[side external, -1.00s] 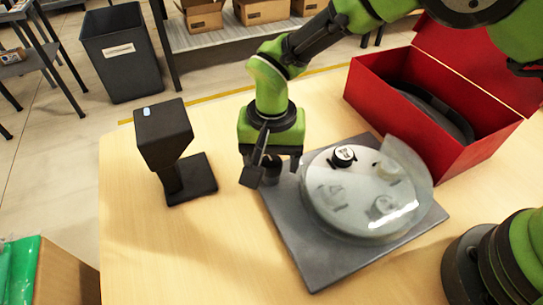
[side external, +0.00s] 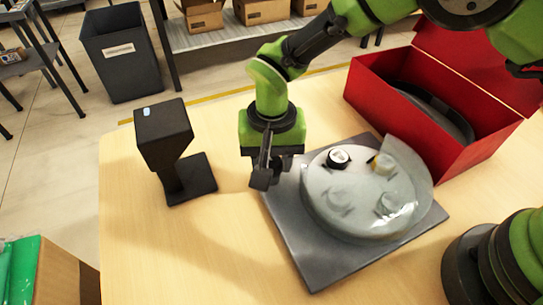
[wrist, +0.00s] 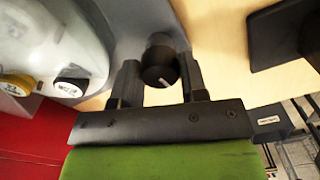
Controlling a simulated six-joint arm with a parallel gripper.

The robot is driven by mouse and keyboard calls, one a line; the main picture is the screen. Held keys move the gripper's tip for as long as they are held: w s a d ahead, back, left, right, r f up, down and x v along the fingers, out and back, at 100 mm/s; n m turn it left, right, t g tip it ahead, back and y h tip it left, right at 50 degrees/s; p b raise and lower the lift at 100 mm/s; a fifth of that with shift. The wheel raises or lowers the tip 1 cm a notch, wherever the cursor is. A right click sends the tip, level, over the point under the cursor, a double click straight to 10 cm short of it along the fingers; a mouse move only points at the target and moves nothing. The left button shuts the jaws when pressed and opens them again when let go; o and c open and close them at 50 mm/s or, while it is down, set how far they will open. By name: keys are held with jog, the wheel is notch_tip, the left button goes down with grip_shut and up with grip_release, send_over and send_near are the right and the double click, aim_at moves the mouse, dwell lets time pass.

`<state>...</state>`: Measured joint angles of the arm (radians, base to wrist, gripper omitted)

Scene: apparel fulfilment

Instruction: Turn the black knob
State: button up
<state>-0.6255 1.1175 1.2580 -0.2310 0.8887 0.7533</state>
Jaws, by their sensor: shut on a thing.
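The black knob (wrist: 158,68) stands at the edge of the grey base plate (side external: 305,258) and shows between my fingers in the wrist view. My gripper (wrist: 160,78) points down and is shut on it; it also shows in the side view (side external: 268,172), where its fingers largely hide the knob. Beside the knob, a round pale turntable (side external: 340,185) under a clear cover (side external: 412,165) sits on the plate. It carries a black-rimmed piece with a white top (side external: 338,157), a yellowish piece (side external: 383,163) and other blurred round shapes.
A black scanner-like stand (side external: 165,130) is on the table left of my gripper. An open red box (side external: 470,160) with a dark item inside stands behind the plate at right. The front left of the wooden table (side external: 180,250) is clear.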

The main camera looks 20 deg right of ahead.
aim_at(272, 161)
jog(key=n, duration=0.4)
jog(key=shift+n, duration=1.7)
jog(key=o, duration=0.9)
jog(key=shift+o, duration=0.2)
notch_tip(272, 161, up, 10)
